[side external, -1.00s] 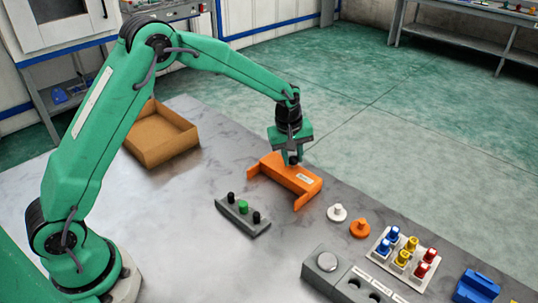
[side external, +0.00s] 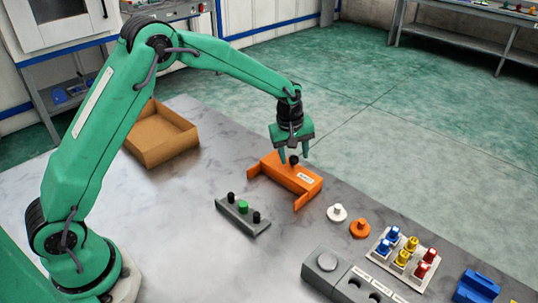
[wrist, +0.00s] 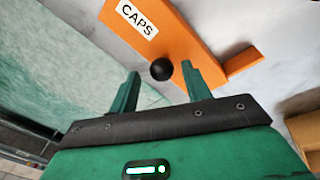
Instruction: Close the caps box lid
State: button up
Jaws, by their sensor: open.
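The orange caps box (side external: 286,177) lies near the table's far edge, with a white label on it. The label reads CAPS in the wrist view, on an orange panel (wrist: 175,42). A black round knob (side external: 293,160) sticks up at the panel's edge; it also shows in the wrist view (wrist: 161,69). My gripper (side external: 293,157) is open right above the box, one finger on each side of the knob. In the wrist view, my fingertips (wrist: 160,68) stand apart with visible gaps beside the knob. I cannot tell whether the lid is fully shut.
A grey block with black and green knobs (side external: 243,209) lies in front of the box. White (side external: 337,212) and orange (side external: 360,228) knobbed discs lie to the right, before a rack of coloured pegs (side external: 405,255). An open cardboard box (side external: 160,136) stands behind left.

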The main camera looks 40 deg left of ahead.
aim_at(290, 159)
jog(key=r, duration=0.4)
jog(key=s+r, duration=0.1)
jog(key=r, duration=0.2)
jog(key=shift+s+r, duration=0.1)
jog(key=shift+a, duration=0.1)
jog(key=s+a+r+m+t, duration=0.1)
jog(key=s+a+r+m, duration=0.15)
jog(key=s+r, duration=0.45)
jog(key=s+a+r+m+t, duration=0.1)
jog(key=s+r+m, duration=0.3)
jog(key=s, duration=0.5)
jog(key=s+a+m+t, duration=0.1)
jog(key=s+m, duration=0.4)
jog(key=s, duration=1.1)
jog(key=shift+s+a+r+t, duration=0.2)
jog(key=shift+a+t, duration=0.1)
jog(key=shift+a, duration=0.25)
